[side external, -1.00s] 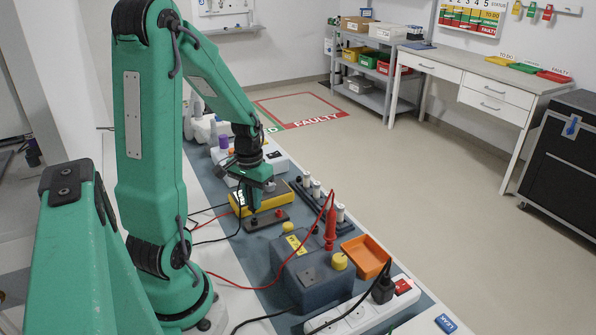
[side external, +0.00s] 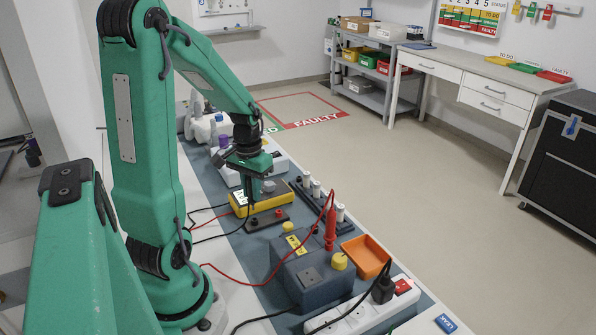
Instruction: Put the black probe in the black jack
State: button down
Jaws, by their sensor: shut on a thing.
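My gripper (side external: 249,187) hangs over the yellow multimeter-like box (side external: 271,201), left of the middle of the side view. It is shut on the black probe (side external: 249,198), a thin dark shape pointing down, mostly hidden by the fingers and hard to make out against the box. A dark bar (side external: 266,220) lies just in front of the yellow box. It has a red spot (side external: 279,213) at its right and a small dark round mark (side external: 254,222) at its left, which looks like the black jack. The probe appears above the bar; I cannot tell whether they touch.
A red probe (side external: 331,228) stands upright by the grey-blue box (side external: 309,275) with yellow knobs. An orange tray (side external: 366,257), a white power strip (side external: 352,316) and a dark rack with pale cylinders (side external: 322,204) stand nearby. Red and black leads cross the bench.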

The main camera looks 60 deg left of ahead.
dwell(0.4)
jog(key=w+d+r+m, duration=0.3)
jog(key=w+d+r, duration=0.2)
jog(key=w+d, duration=0.15)
notch_tip(320, 180, up, 6)
jog(key=m, duration=0.3)
send_over(315, 232)
jog(key=shift+w+a, duration=0.25)
jog(key=shift+a, duration=0.15)
jog(key=shift+f, duration=0.15)
jog(key=shift+f, duration=2.95)
jog(key=shift+f, duration=1)
jog(key=c, duration=1.3)
grip_release()
jog(key=shift+o, duration=0.2)
